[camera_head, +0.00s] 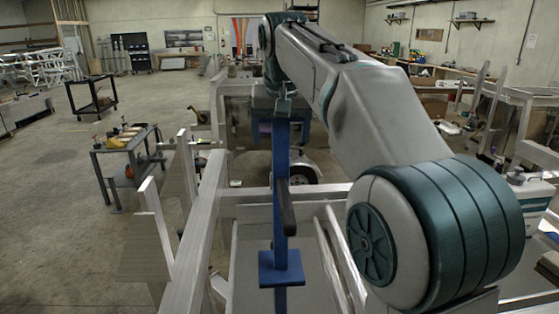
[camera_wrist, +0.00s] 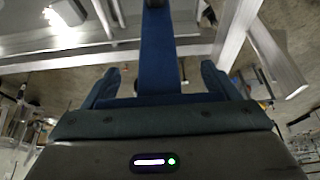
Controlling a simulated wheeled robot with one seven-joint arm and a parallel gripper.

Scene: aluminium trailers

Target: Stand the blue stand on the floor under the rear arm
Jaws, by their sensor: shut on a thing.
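The blue stand (camera_head: 281,160) is a tall upright post with a dark handle on its side and a flat blue plate low down. It hangs roughly vertical in front of the aluminium trailer frame (camera_head: 205,225). My gripper (camera_head: 283,98) is at the top of the post, shut on it. In the wrist view the blue post (camera_wrist: 156,45) runs away between the two fingers of my gripper (camera_wrist: 158,85). I cannot tell which trailer part is the rear arm.
Trailer rails surround the stand on both sides and behind; a wheel (camera_head: 296,168) shows beyond. A work cart (camera_head: 128,160) with tools stands at left, a black cart (camera_head: 92,98) farther back. Open concrete floor (camera_head: 60,215) lies at left. Benches line the right wall.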

